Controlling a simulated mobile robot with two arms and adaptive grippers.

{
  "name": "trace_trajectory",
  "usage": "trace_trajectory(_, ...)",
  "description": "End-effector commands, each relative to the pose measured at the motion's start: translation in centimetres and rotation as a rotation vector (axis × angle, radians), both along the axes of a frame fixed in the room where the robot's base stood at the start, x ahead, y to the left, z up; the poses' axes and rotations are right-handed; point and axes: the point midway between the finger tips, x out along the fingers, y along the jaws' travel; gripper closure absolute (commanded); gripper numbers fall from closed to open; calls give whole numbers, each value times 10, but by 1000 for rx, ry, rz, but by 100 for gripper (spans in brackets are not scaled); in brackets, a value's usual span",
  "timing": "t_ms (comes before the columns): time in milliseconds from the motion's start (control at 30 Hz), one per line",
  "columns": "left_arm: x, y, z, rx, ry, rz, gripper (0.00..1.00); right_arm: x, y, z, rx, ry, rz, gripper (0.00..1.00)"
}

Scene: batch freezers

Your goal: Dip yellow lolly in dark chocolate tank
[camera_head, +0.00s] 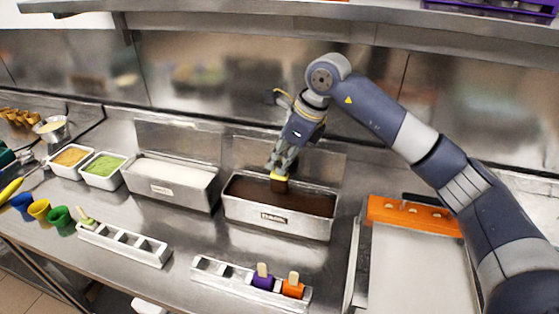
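The dark chocolate tank (278,219) is a steel tub with a label on its front, filled with dark brown chocolate. My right gripper (281,168) points down over the tank, shut on the yellow lolly (279,177). A narrow yellow band of the lolly shows just under the fingers. Below it the lolly is dark brown, at the chocolate surface. I cannot tell how much of it is under the surface. The fingers hide its stick. My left gripper is not in view.
A tank of white coating (170,201) stands left of the chocolate. A front holder (209,266) carries purple (263,280) and orange (293,288) lollies. An orange-edged tray (415,270) lies right; a shelf (330,11) hangs above.

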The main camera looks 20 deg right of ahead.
Motion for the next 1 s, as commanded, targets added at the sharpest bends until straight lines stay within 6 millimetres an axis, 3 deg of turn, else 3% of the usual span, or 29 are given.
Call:
trace_trajectory(267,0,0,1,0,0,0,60,0,0,2,0,-1,0,100)
trace_trajectory(767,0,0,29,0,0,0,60,0,0,48,0,-1,0,100)
trace_trajectory(1000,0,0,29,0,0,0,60,0,0,50,0,0,0,100)
